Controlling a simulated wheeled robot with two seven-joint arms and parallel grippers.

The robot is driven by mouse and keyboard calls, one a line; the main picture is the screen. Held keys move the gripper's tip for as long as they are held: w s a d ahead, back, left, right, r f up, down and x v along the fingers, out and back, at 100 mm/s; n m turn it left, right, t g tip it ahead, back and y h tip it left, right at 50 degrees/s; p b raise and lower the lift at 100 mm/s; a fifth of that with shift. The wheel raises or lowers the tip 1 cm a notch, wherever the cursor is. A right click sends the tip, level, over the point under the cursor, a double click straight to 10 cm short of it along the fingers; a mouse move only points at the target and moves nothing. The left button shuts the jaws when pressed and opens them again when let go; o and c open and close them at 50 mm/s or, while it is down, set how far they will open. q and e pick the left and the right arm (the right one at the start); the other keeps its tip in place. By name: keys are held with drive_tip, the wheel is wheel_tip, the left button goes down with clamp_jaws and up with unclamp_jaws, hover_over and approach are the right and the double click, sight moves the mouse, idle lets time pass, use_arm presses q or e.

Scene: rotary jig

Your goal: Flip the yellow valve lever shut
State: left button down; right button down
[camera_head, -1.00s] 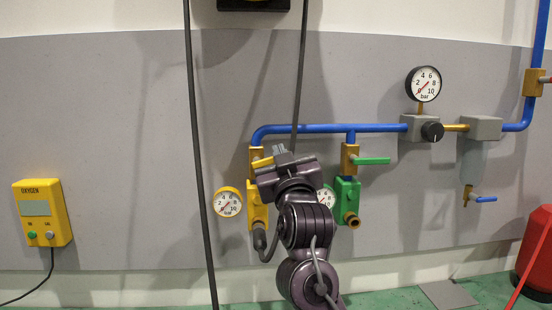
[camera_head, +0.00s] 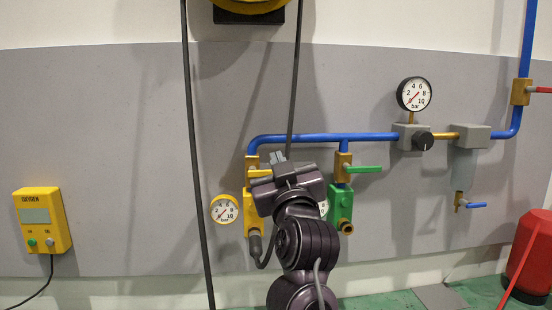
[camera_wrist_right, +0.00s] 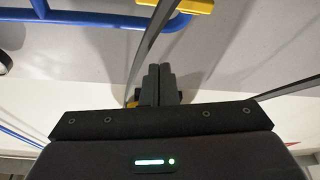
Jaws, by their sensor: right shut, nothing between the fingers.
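The yellow valve lever (camera_head: 260,173) is on the left brass valve, under the left end of the blue pipe. It appears to lie about level, pointing right, and its right part is hidden behind my right gripper. My right gripper (camera_head: 277,157) is in front of and just right of that valve, with its fingers shut and empty. I cannot tell whether it touches the lever. In the wrist view the shut fingers (camera_wrist_right: 158,85) point up the picture, and a yellow part (camera_wrist_right: 190,5) shows at the top edge beyond them. My left gripper is not in view.
A green lever (camera_head: 364,169) sticks out right from the neighbouring valve. A pressure gauge (camera_head: 224,209) sits left of the yellow block. A dark cable (camera_head: 196,150) hangs left of the valves and another (camera_head: 296,90) hangs behind my gripper. A yellow oxygen box (camera_head: 42,220) is far left.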

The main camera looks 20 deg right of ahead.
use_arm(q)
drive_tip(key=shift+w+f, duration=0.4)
use_arm(e)
drive_tip(key=v, duration=0.4)
drive_tip(key=shift+a, duration=0.15)
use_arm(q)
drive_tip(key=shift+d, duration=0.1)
use_arm(e)
drive_tip(key=shift+w, duration=0.1)
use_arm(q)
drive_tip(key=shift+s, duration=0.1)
